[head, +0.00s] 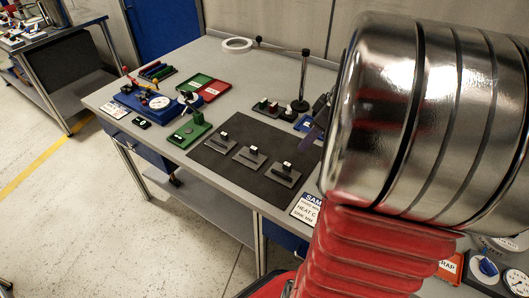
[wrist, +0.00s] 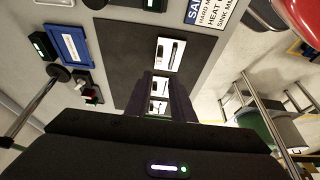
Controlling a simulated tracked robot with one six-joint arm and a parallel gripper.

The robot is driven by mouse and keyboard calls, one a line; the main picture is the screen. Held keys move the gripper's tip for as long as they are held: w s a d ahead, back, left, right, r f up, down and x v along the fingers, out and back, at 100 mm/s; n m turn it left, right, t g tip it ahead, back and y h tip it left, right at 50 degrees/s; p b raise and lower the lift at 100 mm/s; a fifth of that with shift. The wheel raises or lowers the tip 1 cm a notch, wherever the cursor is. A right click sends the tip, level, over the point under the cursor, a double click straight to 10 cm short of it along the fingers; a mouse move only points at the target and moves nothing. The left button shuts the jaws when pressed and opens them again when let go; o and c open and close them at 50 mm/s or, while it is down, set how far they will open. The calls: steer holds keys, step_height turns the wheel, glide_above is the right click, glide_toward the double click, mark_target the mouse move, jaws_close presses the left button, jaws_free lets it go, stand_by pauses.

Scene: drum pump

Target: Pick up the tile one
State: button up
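Three small grey plates with dark raised blocks and white marks lie in a diagonal row on a dark mat (head: 236,172): a left one (head: 222,142), a middle one (head: 250,158) and a right one (head: 284,175). I cannot read which is tile one. In the wrist view one plate (wrist: 170,53) lies beyond my fingertips on the mat (wrist: 125,45); the other two (wrist: 160,88) (wrist: 157,107) show between the fingers. My gripper (wrist: 164,78) is open and empty, its dark fingers apart above the mat. In the head view my arm hides most of it.
Left of the mat stand a green device (head: 190,132), red and green trays (head: 213,90) and a blue unit with a dial (head: 150,103). Behind it are a stand with a dark pole (head: 302,82) and a white ring (head: 237,45). A sign (head: 306,208) lies at the front edge.

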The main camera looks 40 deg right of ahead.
glide_toward(287, 163)
steer(key=shift+x, duration=1.05)
steer(key=shift+w+a+f, duration=0.1)
steer(key=shift+a+f, duration=0.15)
steer(key=shift+f, duration=0.3)
steer(key=shift+x, duration=2.6)
steer(key=shift+d, duration=0.15)
steer(key=shift+c, duration=0.6)
jaws_close()
